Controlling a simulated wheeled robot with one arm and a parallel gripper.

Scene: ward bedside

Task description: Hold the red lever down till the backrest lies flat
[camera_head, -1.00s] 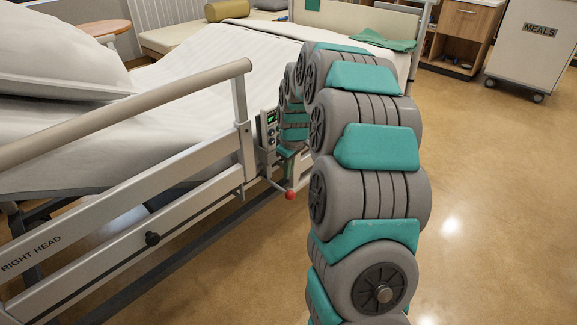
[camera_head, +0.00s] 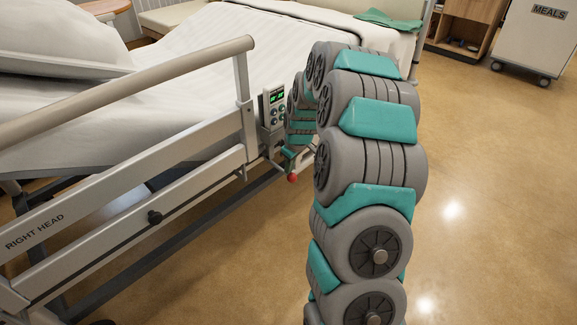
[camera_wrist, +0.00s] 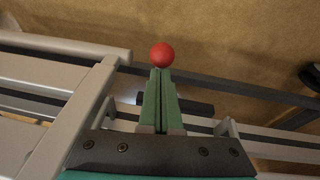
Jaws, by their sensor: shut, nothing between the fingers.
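The red lever's ball knob (camera_head: 292,178) is at the bed's near side, below the control box. In the wrist view, the red knob (camera_wrist: 161,55) shows just beyond the tips of my gripper (camera_wrist: 160,72). The green fingers are shut together and empty. They overlap the knob's lower edge in that picture; I cannot tell whether they touch it. In the head view, my arm hides most of the gripper and part of the lever. The backrest end of the mattress (camera_head: 130,130), at the left under a pillow (camera_head: 60,40), looks raised; its exact angle is unclear.
A control box (camera_head: 272,108) with a green display is on the bed side, close to my arm. The side rail (camera_head: 130,87) runs along the bed at left. Floor (camera_head: 490,220) to the right is clear. A meals cart (camera_head: 535,40) stands at the far right.

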